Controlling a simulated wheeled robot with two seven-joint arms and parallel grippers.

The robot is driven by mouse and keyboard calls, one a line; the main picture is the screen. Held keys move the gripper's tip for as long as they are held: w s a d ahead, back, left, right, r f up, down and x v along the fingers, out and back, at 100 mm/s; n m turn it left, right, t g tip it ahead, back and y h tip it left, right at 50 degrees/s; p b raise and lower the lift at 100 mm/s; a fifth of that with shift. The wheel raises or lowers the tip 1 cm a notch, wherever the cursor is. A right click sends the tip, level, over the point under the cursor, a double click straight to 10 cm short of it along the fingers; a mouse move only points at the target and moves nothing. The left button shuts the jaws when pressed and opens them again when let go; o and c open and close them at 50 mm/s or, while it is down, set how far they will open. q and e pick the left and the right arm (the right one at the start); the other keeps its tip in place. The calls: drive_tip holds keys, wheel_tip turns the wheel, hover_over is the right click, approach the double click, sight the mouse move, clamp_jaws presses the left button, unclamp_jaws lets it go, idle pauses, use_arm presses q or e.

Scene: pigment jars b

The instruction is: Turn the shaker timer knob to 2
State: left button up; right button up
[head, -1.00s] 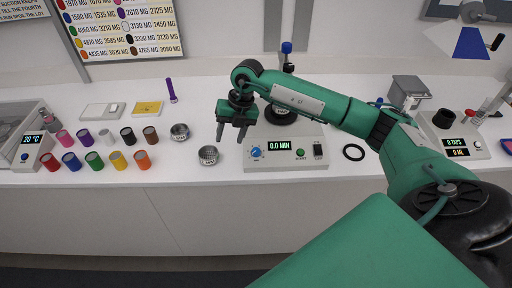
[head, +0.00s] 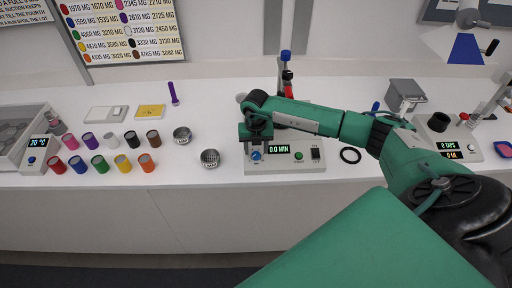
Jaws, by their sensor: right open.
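The shaker (head: 287,165) is a pale box on the counter with a green display reading 0.0 MIN. Its blue timer knob (head: 256,156) is on the left of the front panel, with a green button and a dark switch to the right. My right gripper (head: 256,147) points down at the knob, its fingers at or just above it. The fingers are small here, and I cannot tell whether they touch the knob. My right arm hides part of the shaker's top. My left gripper is not in view.
Two metal cups (head: 210,158) (head: 182,135) stand left of the shaker. Several coloured jars (head: 122,164) stand further left. The counter's front strip is clear.

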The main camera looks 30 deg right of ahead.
sight(256, 155)
drive_tip(key=shift+f, duration=1)
drive_tip(key=c, duration=1)
drive_tip(key=shift+m, duration=0.3)
